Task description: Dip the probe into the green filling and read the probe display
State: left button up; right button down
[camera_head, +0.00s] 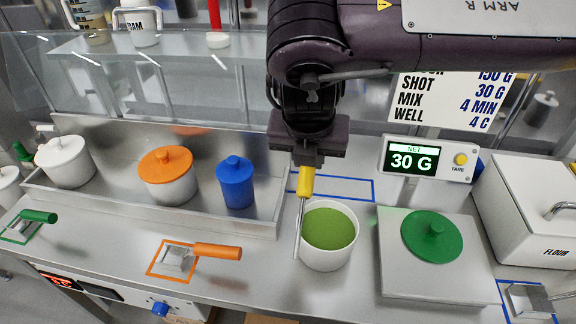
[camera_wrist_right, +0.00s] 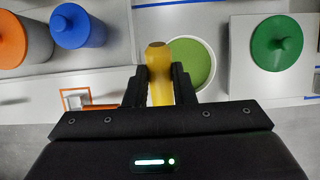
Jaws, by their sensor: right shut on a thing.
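My right gripper (camera_head: 307,166) is shut on the yellow handle of the probe (camera_head: 305,183). The probe's thin metal rod points down, slightly tilted, along the left edge of the white pot (camera_head: 328,261). Its tip shows against the pot's left outer side, apparently outside the green filling (camera_head: 328,229); exact depth is hard to tell. In the right wrist view the handle (camera_wrist_right: 158,77) sits between the fingers, with the green filling (camera_wrist_right: 190,63) behind it on the right. A red-lit display (camera_head: 57,280) on the counter front is too small to read. My left gripper is not in view.
A scale display (camera_head: 412,161) reads 30 G net. The scale plate (camera_head: 400,276) right of the pot bears a green lid (camera_head: 432,236). Orange-lidded (camera_head: 168,175) and blue (camera_head: 236,184) containers stand left. A flour bin (camera_head: 530,215) stands far right. An orange-handled scraper (camera_head: 215,251) lies front left.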

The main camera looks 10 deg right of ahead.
jog(key=n+y, duration=0.1)
jog(key=n, duration=0.3)
jog(key=n+y, duration=0.1)
jog(key=n, duration=0.1)
jog(key=shift+s+a+t+y, duration=0.3)
jog(key=shift+s+a+t, duration=0.1)
jog(key=n, duration=0.1)
jog(key=n+y, duration=0.1)
jog(key=shift+s+a+r+n+b, duration=0.1)
jog(key=shift+s+a+n+b, duration=0.05)
jog(key=shift+a+n+b, duration=0.15)
notch_tip(320, 180, up, 2)
jog(key=s+a+n+g+y+b, duration=0.1)
jog(key=n+g+y, duration=0.25)
jog(key=n, duration=0.45)
jog(key=s+a+n+g+y, duration=0.2)
jog(key=n+g, duration=0.2)
jog(key=n, duration=0.4)
notch_tip(320, 180, down, 12)
jog(key=b, duration=0.9)
jog(key=shift+w+d+r, duration=0.15)
jog(key=shift+d+r, duration=0.05)
jog(key=shift+d, duration=0.05)
jog(key=shift+r, duration=0.15)
notch_tip(320, 180, up, 10)
jog(key=p, duration=0.8)
jog(key=shift+r, duration=0.25)
